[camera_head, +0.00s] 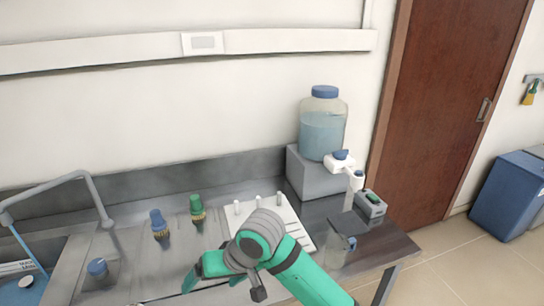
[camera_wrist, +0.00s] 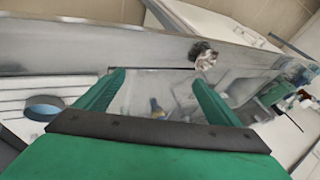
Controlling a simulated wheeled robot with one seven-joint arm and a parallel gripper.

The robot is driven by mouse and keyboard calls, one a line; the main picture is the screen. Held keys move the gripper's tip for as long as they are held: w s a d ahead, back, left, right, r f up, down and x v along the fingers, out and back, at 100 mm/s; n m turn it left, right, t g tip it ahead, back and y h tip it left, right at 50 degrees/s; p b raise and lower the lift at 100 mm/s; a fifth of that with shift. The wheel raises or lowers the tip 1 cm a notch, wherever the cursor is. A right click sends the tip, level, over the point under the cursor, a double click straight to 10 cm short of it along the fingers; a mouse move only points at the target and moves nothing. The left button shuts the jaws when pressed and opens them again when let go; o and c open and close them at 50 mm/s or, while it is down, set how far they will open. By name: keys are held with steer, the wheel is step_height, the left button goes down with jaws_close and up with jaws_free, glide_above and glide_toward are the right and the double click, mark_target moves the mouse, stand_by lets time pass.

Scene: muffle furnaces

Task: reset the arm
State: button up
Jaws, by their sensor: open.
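My arm is green with grey joints and reaches in from the bottom of the head view, over the front of the metal counter. My gripper (camera_head: 188,284) points to the left there, low at the counter's front edge. In the wrist view my gripper (camera_wrist: 158,84) has its two green fingers spread apart with nothing between them. The gap looks onto a grey, blurred surface. Part of the counter and the white rack behind my arm is hidden in the head view.
A sink with a tap (camera_head: 60,184) is at left. Blue (camera_head: 159,224) and green-capped (camera_head: 197,208) bottles stand behind my gripper. A white rack (camera_head: 290,222) lies behind my arm. A large jug (camera_head: 322,128) stands on a grey block at the back right. Free floor is at right.

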steer(key=w+a+r+m+t+y, duration=0.2)
steer(key=a+r+t+y, duration=0.15)
steer(key=a+y, duration=0.55)
steer(key=s+d+f+m+t+h, duration=0.5)
steer(key=s+d+f+h, duration=0.15)
steer(key=f, duration=0.25)
steer(key=s+d+f+m+t+h, duration=0.4)
steer(key=s+d+f+t+h, duration=0.25)
steer(key=f, duration=0.25)
steer(key=s+d+n+h, duration=0.1)
steer(key=s+d+n, duration=0.2)
steer(key=s, duration=0.7)
steer(key=s+d+f+n+g, duration=0.1)
steer(key=s+d+n, duration=0.2)
steer(key=s+d, duration=0.4)
steer(key=s, duration=0.4)
steer(key=shift+s+n+g+h, duration=0.25)
steer(key=shift+n+g+h, duration=0.05)
steer(key=shift+h, duration=0.1)
